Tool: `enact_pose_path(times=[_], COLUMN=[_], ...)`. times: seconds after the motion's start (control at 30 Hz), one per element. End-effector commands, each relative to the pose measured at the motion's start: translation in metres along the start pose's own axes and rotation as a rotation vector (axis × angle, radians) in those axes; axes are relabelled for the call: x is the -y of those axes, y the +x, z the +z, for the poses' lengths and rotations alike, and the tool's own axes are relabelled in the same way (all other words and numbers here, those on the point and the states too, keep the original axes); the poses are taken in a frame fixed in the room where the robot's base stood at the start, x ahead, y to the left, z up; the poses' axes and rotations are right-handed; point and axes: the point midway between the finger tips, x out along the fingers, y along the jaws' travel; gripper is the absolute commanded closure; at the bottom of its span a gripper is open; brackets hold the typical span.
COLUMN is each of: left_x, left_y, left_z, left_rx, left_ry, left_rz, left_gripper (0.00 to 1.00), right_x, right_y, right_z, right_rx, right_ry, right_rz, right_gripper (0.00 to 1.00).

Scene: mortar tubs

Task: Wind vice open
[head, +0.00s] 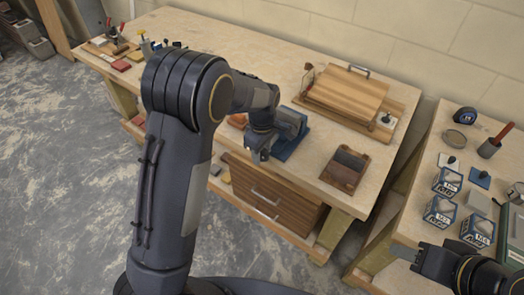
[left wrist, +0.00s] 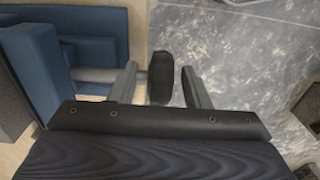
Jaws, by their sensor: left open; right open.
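The blue vice (head: 289,143) is on the front edge of the wooden workbench, partly hidden behind my left arm. In the left wrist view its blue body (left wrist: 42,70) fills the left side, and a pale screw bar (left wrist: 95,75) runs out to the right. A dark handle (left wrist: 161,88) shows beyond the vice. My left gripper (head: 259,153) is at the vice's front side. In the left wrist view its two fingers (left wrist: 159,67) are apart, one on each side of the handle, with gaps visible. My right gripper (head: 403,254) is open and empty at the lower right.
A tray (head: 347,171) with dark contents and stacked wooden boards (head: 349,92) are right of the vice. Drawers (head: 268,190) are below the bench top. A second bench (head: 425,178) at right carries several patterned cubes (head: 440,211). Open floor (head: 70,180) lies at left.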

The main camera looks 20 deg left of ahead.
Motion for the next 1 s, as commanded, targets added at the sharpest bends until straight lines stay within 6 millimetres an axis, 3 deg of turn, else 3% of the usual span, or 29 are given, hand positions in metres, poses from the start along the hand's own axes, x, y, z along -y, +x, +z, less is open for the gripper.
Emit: enact_pose_path(times=[0.33, 0.67, 1.0], left_x=[0.0001, 0.0001, 0.0001], left_y=[0.0050, 0.0047, 0.0045], left_z=[0.0001, 0.0001, -0.0017], left_rx=[0.001, 0.001, 0.131], left_ry=[0.000, 0.000, -0.002], left_rz=[0.000, 0.000, 0.000], left_gripper=[0.58, 1.00, 1.00], right_x=[0.0001, 0.0001, 0.0001], right_y=[-0.0003, -0.0003, -0.0002], right_z=[-0.0001, -0.0002, -0.0001], right_rx=[0.000, 0.000, 0.000], right_ry=[0.000, 0.000, 0.000], right_rz=[0.000, 0.000, 0.000], right_gripper=[0.57, 0.57, 0.57])
